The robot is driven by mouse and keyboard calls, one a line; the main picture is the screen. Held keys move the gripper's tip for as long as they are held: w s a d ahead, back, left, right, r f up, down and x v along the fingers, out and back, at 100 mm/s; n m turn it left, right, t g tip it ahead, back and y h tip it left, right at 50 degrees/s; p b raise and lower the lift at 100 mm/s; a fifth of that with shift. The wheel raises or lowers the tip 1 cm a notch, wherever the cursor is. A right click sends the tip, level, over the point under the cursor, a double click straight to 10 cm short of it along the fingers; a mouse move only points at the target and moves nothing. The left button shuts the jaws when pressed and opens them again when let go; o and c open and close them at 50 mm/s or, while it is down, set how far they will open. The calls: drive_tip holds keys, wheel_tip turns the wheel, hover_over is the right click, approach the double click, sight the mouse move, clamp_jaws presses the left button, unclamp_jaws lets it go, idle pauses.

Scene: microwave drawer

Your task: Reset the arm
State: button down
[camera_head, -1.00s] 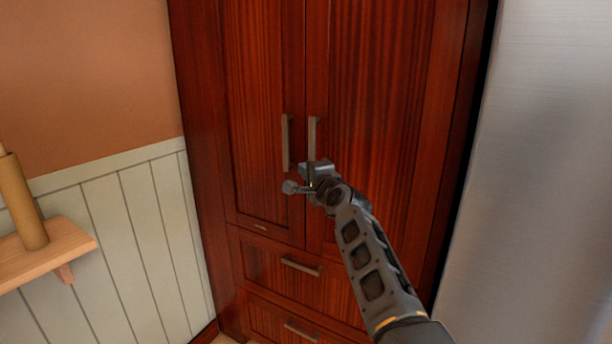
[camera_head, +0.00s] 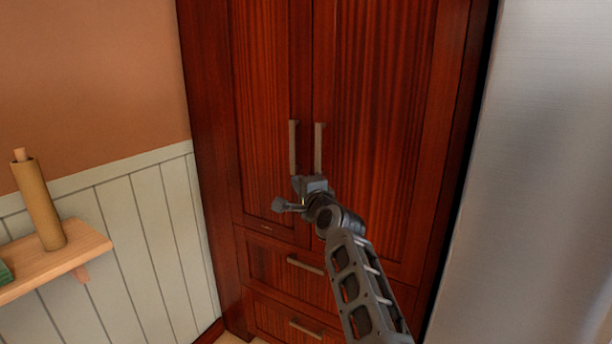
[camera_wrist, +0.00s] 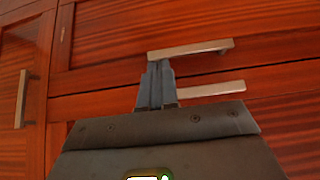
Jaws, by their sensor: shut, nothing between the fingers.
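My gripper (camera_wrist: 158,72) is shut and empty in the wrist view, its two fingers together. Behind the fingers in that view are two bar handles, and the fingertips overlap the end of the upper one (camera_wrist: 195,49); I cannot tell whether they touch it. In the head view my arm reaches up from the lower right, and its end (camera_head: 305,190) is in front of the dark red wooden cabinet (camera_head: 370,110), just below the two upright door handles. The fingers themselves are hard to make out there. The cabinet doors and drawers look closed.
A lower drawer handle (camera_head: 305,266) is left of my forearm. A wooden shelf (camera_head: 90,245) with a brown roll (camera_head: 40,205) is on the left wall. A large brushed-metal surface (camera_head: 550,170) stands close on the right.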

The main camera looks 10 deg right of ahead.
drive_tip(key=s+a, duration=0.4)
drive_tip(key=s, duration=0.1)
drive_tip(key=s+d+f+n+h, duration=0.3)
drive_tip(key=s+d+f+n, duration=0.1)
drive_tip(key=s+d+f, duration=0.85)
drive_tip(key=s+d+f+n, duration=0.2)
drive_tip(key=s+d+f, duration=0.1)
drive_tip(key=s, duration=0.7)
drive_tip(key=s+d+f+n+g+h, duration=0.1)
drive_tip(key=s+d+f+n, duration=0.15)
drive_tip(key=s, duration=0.75)
drive_tip(key=s+d+f+n, duration=0.2)
drive_tip(key=s+d+f, duration=0.1)
drive_tip(key=s, duration=0.7)
drive_tip(key=s+r+n, duration=0.1)
drive_tip(key=s+r, duration=0.3)
drive_tip(key=s, duration=0.3)
drive_tip(key=s+a+r+n+g, duration=0.1)
drive_tip(key=s+r+n, duration=0.1)
drive_tip(key=s, duration=0.6)
drive_tip(key=s+r+n+h, duration=0.1)
drive_tip(key=s+r, duration=0.4)
drive_tip(key=s, duration=0.3)
drive_tip(key=shift+s+a+r+g+p, duration=0.2)
drive_tip(key=shift+a+r+g+p, duration=0.15)
drive_tip(key=shift+p, duration=0.1)
